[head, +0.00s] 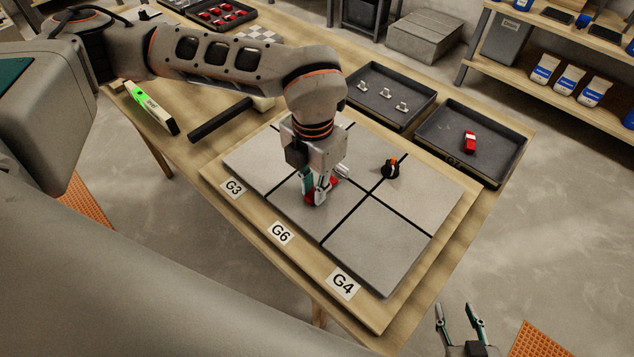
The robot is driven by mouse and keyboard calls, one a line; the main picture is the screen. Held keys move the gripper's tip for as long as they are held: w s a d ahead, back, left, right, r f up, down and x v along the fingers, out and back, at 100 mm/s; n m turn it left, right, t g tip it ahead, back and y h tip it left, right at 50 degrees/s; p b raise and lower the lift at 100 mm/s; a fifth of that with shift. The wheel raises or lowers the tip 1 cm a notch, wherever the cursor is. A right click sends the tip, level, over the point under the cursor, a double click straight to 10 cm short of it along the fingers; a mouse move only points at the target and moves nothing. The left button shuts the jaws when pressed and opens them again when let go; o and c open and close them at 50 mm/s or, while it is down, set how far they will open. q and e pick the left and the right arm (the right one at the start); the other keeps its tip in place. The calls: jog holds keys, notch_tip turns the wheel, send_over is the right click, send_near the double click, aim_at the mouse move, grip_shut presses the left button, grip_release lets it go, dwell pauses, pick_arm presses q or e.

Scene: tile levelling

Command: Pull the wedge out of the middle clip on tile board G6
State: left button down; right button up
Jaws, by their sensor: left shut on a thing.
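The tile board (372,235) carries grey tiles split by black joints, with labels G3 (233,188), G6 (281,233) and G4 (343,284) along its near edge. My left gripper (318,197) points down over the tiles behind the G6 label and is shut on a red wedge (309,199), partly hidden by the fingers. A white clip piece (343,171) shows just behind the fingers. How far the wedge sits in the clip is hidden. My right gripper (458,314) is open and empty at the bottom right, off the table.
A black knob with an orange mark (391,168) stands on the tiles to the right. One dark tray (417,118) holds several white clips; another (492,172) holds a red wedge (470,141). A green-lit level (147,102) and black-handled tool (220,121) lie left of the board.

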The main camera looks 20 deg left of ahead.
pick_arm(q)
jog(key=shift+s, duration=0.25)
jog(key=shift+a, duration=0.1)
pick_arm(e)
jog(key=shift+r, duration=0.1)
jog(key=shift+s+f, duration=0.25)
jog(key=shift+s, duration=0.05)
pick_arm(q)
jog(key=shift+r, duration=0.1)
jog(key=shift+r, duration=0.25)
jog(key=shift+r+p, duration=1.35)
jog(key=shift+r, duration=0.6)
jog(key=shift+r+p, duration=0.35)
jog(key=shift+r, duration=0.4)
pick_arm(e)
jog(key=r, duration=0.1)
jog(key=w+r, duration=0.1)
jog(key=r, duration=0.3)
jog(key=shift+w+r, duration=0.1)
jog(key=shift+w, duration=0.3)
